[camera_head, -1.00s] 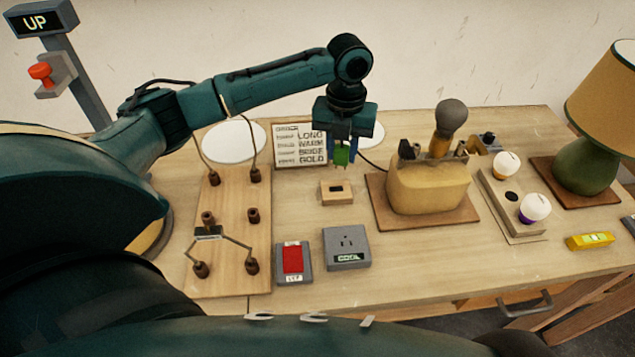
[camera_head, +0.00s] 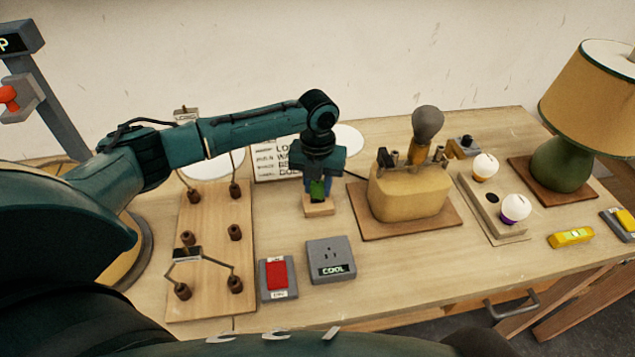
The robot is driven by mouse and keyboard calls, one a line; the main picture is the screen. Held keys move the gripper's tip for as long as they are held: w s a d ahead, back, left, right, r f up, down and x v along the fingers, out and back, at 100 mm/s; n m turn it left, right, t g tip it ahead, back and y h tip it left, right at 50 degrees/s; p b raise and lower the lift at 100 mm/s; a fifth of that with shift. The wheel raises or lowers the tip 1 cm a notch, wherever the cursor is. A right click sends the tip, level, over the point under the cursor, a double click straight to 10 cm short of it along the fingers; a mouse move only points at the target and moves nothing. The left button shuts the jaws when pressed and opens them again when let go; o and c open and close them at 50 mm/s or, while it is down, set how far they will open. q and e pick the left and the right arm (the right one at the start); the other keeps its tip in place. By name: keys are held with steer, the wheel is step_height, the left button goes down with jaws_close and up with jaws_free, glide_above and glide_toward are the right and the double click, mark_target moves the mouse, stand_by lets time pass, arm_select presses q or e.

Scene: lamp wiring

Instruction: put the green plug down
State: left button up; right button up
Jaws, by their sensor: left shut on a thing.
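The green plug (camera_head: 317,190) is in my left gripper (camera_head: 317,187), whose fingers point down and are shut on it. The plug is right over the small wooden block (camera_head: 319,208), which had a dark slot in its top earlier. The plug and fingers now hide most of that top. I cannot tell whether the plug touches the block or sits in its slot. My right gripper is not in view.
A grey outlet box reading COOL (camera_head: 331,262) and a red switch (camera_head: 278,275) stand in front. A pegged wooden board (camera_head: 210,276) is to the left. A tan tool holder (camera_head: 410,192), bulbs (camera_head: 515,208) and a lamp (camera_head: 562,163) are to the right.

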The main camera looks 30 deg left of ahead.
mark_target(318, 183)
arm_select(q)
steer(key=shift+f, duration=0.6)
steer(key=o, duration=1.1)
step_height(318, 183, up, 13)
steer(key=shift+r+b, duration=0.15)
steer(key=shift+b, duration=0.2)
